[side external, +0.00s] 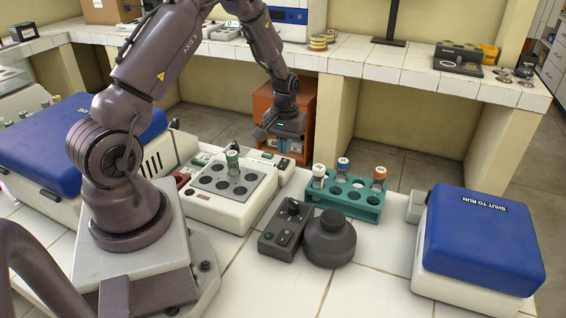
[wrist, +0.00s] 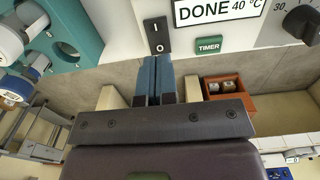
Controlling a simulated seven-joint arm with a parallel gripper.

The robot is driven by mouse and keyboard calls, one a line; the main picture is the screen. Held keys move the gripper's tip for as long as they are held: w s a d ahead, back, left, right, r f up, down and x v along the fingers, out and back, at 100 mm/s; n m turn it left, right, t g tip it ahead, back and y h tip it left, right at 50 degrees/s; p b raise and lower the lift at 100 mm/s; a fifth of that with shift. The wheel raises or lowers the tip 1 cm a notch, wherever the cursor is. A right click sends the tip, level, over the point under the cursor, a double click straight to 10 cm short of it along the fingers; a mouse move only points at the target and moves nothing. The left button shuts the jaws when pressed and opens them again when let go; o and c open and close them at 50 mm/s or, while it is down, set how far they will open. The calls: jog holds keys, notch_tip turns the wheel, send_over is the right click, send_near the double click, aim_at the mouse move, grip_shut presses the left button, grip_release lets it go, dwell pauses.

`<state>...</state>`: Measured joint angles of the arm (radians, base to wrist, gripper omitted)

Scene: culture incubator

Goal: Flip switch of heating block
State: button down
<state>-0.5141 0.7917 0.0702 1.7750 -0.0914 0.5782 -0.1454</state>
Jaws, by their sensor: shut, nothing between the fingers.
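The heating block (side external: 213,207) is a white box on the tiled bench in the side view, with a dark-welled top plate and one green-capped vial. Its panel (wrist: 277,37) fills the upper right of the wrist view, with a display reading DONE 40 °C. The black rocker switch (wrist: 155,36), marked I and O, is left of the display; which way it is tipped I cannot tell. My gripper (wrist: 157,60) is shut and empty, its blue fingers side by side just below the switch in the picture. Contact is unclear. In the side view my gripper (side external: 280,146) is beyond the block's far side.
A green TIMER button (wrist: 209,45) and a dark knob (wrist: 303,22) are near the switch. A teal tube rack (side external: 345,200) stands right of the block. A dark control box (side external: 286,229), a round dark vessel (side external: 330,240) and a blue-lidded machine (side external: 480,240) stand nearby.

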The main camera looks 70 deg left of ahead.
aim_at(283, 162)
jog(key=shift+f, duration=1.45)
dwell(0.5)
jog(key=shift+r, duration=3.55)
jog(key=shift+s+d+f, duration=0.15)
jog(key=shift+s+d, duration=0.05)
jog(key=shift+s, duration=0.15)
jog(key=shift+s+d+m+g+h, duration=0.35)
jog(key=shift+s+d, duration=0.25)
jog(key=shift+s, duration=0.2)
jog(key=s+d+r+m+t, duration=0.3)
jog(key=s+d+r, duration=0.3)
jog(key=d+r, duration=0.4)
jog(key=s+d+r+m+t, duration=0.3)
jog(key=s+d+r+m, duration=0.2)
jog(key=d+r, duration=0.6)
notch_tip(283, 162, up, 3)
jog(key=shift+s+f, duration=0.1)
jog(key=shift+s, duration=1.1)
